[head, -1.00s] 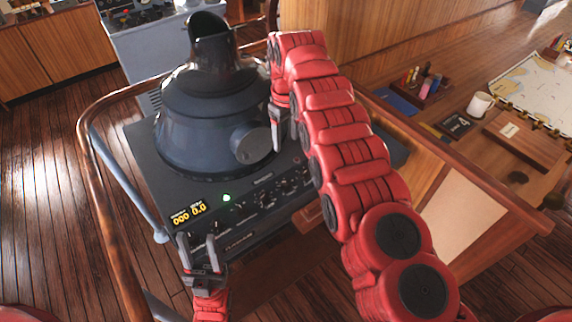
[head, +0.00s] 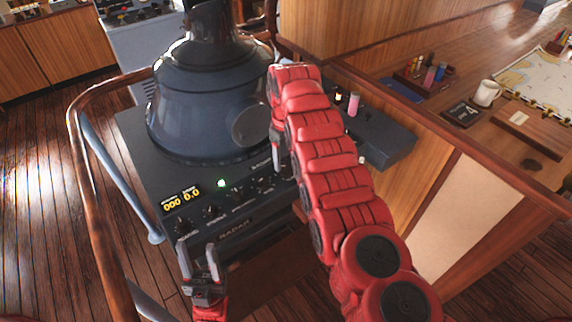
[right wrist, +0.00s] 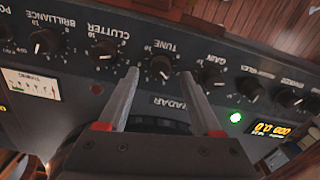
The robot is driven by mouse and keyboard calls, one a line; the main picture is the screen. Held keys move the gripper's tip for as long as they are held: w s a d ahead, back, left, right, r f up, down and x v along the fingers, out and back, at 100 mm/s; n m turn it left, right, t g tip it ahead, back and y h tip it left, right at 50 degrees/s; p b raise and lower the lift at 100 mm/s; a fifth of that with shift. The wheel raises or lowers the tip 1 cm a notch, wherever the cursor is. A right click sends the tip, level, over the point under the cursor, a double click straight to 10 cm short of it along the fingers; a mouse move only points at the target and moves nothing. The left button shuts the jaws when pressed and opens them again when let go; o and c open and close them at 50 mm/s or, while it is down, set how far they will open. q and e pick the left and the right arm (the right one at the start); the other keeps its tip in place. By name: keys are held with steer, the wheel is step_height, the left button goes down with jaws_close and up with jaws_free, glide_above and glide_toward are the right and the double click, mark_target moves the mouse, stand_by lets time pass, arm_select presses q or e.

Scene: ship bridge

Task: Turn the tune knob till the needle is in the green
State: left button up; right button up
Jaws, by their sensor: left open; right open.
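The tune knob (right wrist: 160,67) is a small black knob with a pale pointer, under the label TUNE on the dark radar console (head: 145,165). In the right wrist view it shows between the open fingertips of my right gripper (right wrist: 160,74); I cannot tell whether they touch it. The tuning meter (right wrist: 38,88) has a white face with red and green marks; its needle is too small to read. In the head view my right gripper (head: 277,158) is at the right part of the console front, partly hidden by its arm. My left gripper (head: 198,260) is open and empty at the console's lower left.
The gain knob (right wrist: 210,76) and clutter knob (right wrist: 104,50) flank the tune knob closely. A green lamp (head: 221,183) and yellow display (head: 181,199) are lit on the panel. The radar hood (head: 205,110) rises behind. A wooden rail (head: 88,180) encloses the console.

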steer(key=shift+s+f, duration=0.1)
steer(key=shift+f, duration=0.9)
jaws_close()
